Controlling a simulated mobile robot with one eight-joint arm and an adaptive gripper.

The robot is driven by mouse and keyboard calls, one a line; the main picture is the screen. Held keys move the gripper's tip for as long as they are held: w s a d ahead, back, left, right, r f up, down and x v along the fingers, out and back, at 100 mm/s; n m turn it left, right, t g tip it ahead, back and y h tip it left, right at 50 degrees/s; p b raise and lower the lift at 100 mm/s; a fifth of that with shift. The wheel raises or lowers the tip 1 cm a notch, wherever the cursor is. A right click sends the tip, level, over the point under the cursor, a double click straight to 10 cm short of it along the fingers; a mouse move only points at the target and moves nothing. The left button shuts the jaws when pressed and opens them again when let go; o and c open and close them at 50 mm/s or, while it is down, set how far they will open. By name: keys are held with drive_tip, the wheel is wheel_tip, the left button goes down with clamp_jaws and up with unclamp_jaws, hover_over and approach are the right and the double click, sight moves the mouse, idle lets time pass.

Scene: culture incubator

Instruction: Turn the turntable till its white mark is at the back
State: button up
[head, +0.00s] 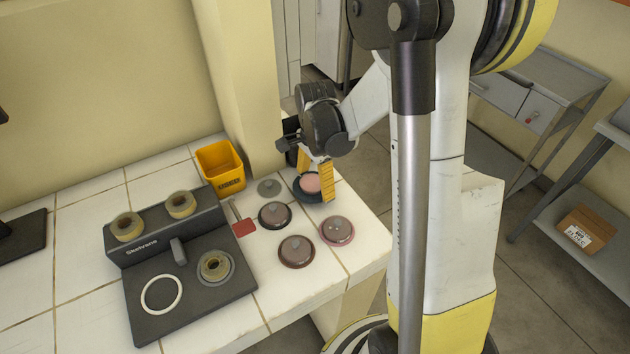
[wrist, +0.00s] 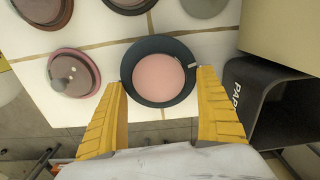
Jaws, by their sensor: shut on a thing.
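The turntable is a dark round dish with a pink disc in it (wrist: 158,76), and it also shows in the head view (head: 309,186) near the counter's back right corner. My gripper (wrist: 163,80) is shut on it, with one yellow finger at each side of its rim. My gripper also shows in the head view (head: 315,180), partly covering the turntable. A small white mark (wrist: 194,65) is on the rim at the right in the wrist view, close to the right fingertip; that side faces the back in the head view. I cannot make out the mark in the head view.
Several round lidded discs, among them a grey one (head: 268,187) and a pink-rimmed one (head: 337,231), stand near the turntable. A black bin (wrist: 262,100) is close behind the turntable.

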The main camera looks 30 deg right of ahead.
sight(316, 181)
drive_tip(key=shift+s+m, duration=0.15)
drive_tip(key=shift+m, duration=1.45)
drive_tip(key=o, duration=1)
wheel_tip(316, 181, up, 12)
drive_tip(key=s+a+r+n+t, duration=0.2)
drive_tip(key=s+a+n, duration=0.3)
drive_tip(key=n, duration=0.5)
drive_tip(key=s+a+r+n+t, duration=0.3)
drive_tip(key=s+a+n+t, duration=0.2)
drive_tip(key=n, duration=0.5)
drive_tip(key=shift+s+a, duration=0.5)
drive_tip(key=shift+s, duration=0.75)
